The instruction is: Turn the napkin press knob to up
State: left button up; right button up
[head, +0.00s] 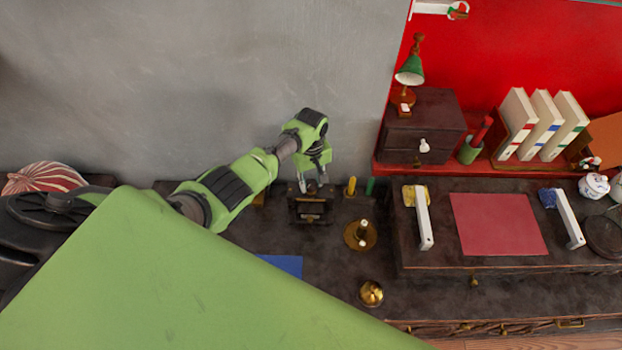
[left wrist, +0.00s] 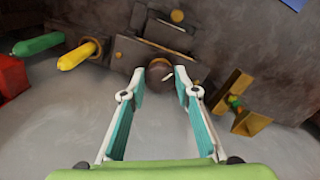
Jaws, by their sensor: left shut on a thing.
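The napkin press (head: 309,212) is a small dark box-like stand on the dark counter against the grey wall, left of the brass candle holder. In the left wrist view the press (left wrist: 150,52) shows beyond the fingertips. Its round brown knob (left wrist: 158,66) sits between them, with a small pale mark on its lower right; I cannot tell which way the knob is set. My left gripper (head: 316,187) reaches down onto the press from behind. My right gripper is not in view.
A yellow candle (head: 351,186) and a green one (head: 370,186) stand close right of the press. A brass candle holder (head: 361,236) and brass pot (head: 372,293) stand in front. A blue sheet (head: 281,265) lies left. A raised desk (head: 430,255) bounds the right.

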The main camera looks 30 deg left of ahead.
aim_at(311, 183)
pick_arm(q)
jog(key=n, duration=0.6)
jog(key=shift+w+r, duration=0.1)
jog(key=shift+w, duration=0.05)
jog(key=shift+a, duration=0.1)
dwell(0.5)
jog(key=o, duration=1.1)
notch_tip(311, 183, up, 12)
